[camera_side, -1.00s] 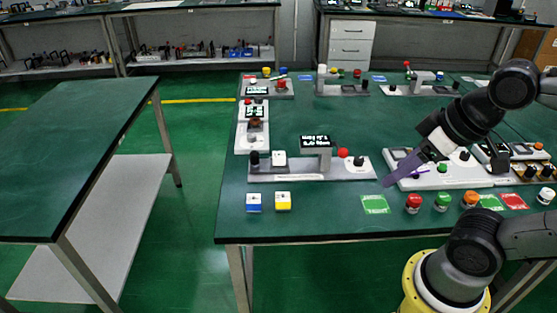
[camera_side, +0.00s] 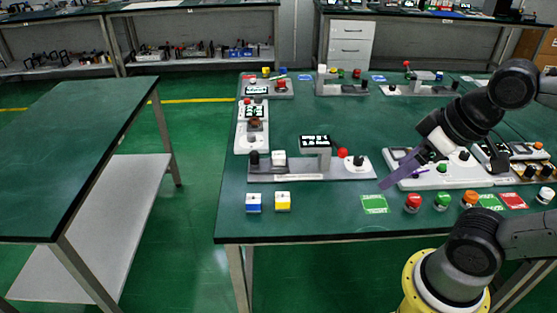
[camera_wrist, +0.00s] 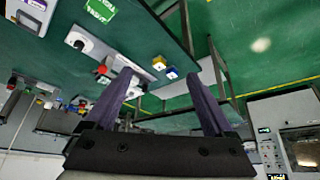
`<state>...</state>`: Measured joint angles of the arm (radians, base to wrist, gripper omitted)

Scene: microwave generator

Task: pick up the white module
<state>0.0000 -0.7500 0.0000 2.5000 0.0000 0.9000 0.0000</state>
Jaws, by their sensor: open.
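A small white block (camera_side: 279,158), the likeliest white module, sits upright on a grey device base (camera_side: 335,170) in the side view, just right of a black knob.
Blue-and-white (camera_side: 253,203) and yellow-and-white (camera_side: 283,201) cubes stand near the table's front edge. A raised display (camera_side: 315,142) and red knob (camera_side: 343,153) rise from the device. A white panel (camera_side: 440,177) lies beside my gripper. Green table (camera_side: 320,215) is clear in front.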

